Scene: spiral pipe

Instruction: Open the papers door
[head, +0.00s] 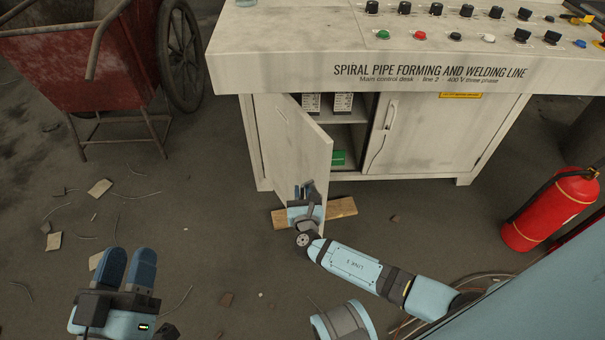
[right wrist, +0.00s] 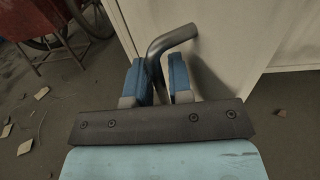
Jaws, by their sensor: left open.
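The left cabinet door (head: 300,150) under the control desk stands partly open, swung out toward me. Inside, two dark binders (head: 342,103) with white labels stand on the upper shelf and a green item (head: 339,158) lies below. My right gripper (head: 308,192) is at the lower free edge of the door. In the right wrist view its blue fingers (right wrist: 157,82) sit on both sides of the dark bent door handle (right wrist: 172,38) and appear closed on it. My left gripper (head: 128,268) is open and empty above the floor at lower left, away from the cabinet.
The right cabinet door (head: 425,135) is shut. A wooden plank (head: 342,208) lies on the floor by the open door. A red cart (head: 65,60) stands at upper left, and a red extinguisher (head: 550,208) at right. Small debris lies on the otherwise clear floor at left.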

